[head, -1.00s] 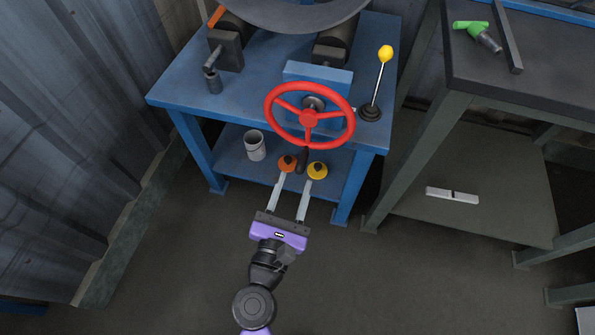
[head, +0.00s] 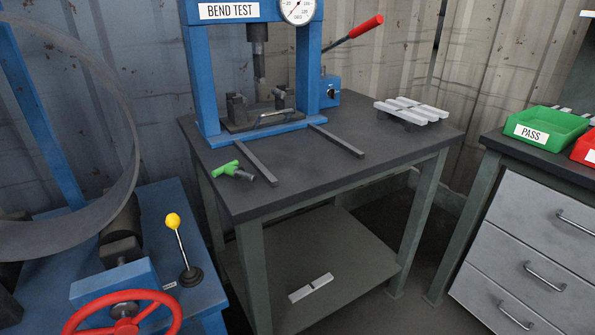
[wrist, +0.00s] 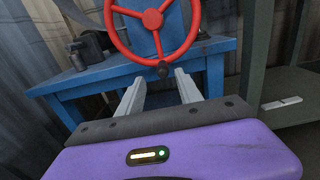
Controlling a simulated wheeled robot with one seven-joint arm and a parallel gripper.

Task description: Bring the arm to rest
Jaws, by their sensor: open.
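My gripper (wrist: 158,90) shows in the wrist view, its two pale fingers apart with nothing between them. It points toward the blue bench (wrist: 222,62) and sits below and in front of the red handwheel (wrist: 152,20). The wheel's dark handle knob (wrist: 163,69) appears just above the gap between the fingers; I cannot tell the distance between them. The head view does not show my arm or gripper; there the red handwheel (head: 122,314) is cut off at the bottom left edge.
A yellow-knobbed lever (head: 178,235) stands on the blue bench. A dark table (head: 300,185) carries the blue bend-test press (head: 210,90) and a green-handled tool (head: 228,169). A pale bar (head: 311,288) lies on its lower shelf. A drawer cabinet (head: 530,235) stands right.

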